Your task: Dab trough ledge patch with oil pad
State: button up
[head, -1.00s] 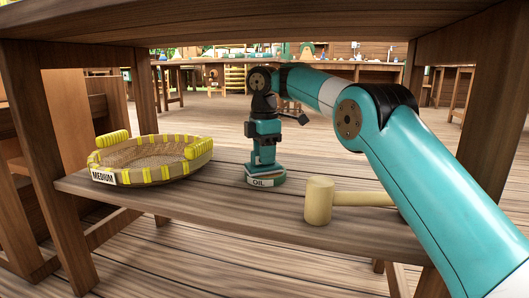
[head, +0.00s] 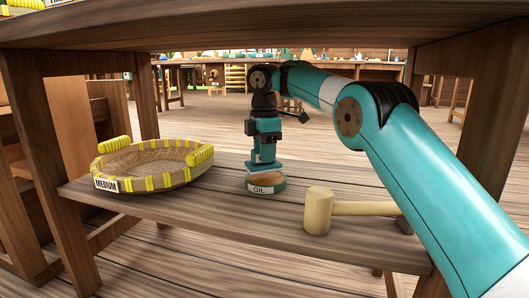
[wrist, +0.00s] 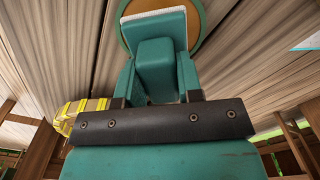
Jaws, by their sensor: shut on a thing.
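I cannot tell whether the pad's underside touches the shelf.
A yellow-banded wicker basket (head: 105,184) labelled MEDIUM stands left on the shelf (head: 215,212). A pale wooden mallet (head: 318,210) lies to the right, near my arm. A tabletop (head: 250,25) hangs overhead, with legs at both sides. Workbenches stand far behind.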

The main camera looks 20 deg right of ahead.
jog(key=shift+r+p, duration=1.9)
jog(key=shift+r, duration=0.35)
jog(key=shift+f, duration=0.1)
notch_tip(320, 180, down, 7)
jog(key=b, duration=0.7)
jog(key=shift+f, duration=0.15)
jog(key=shift+r, duration=0.2)
jog(key=shift+r, duration=0.1)
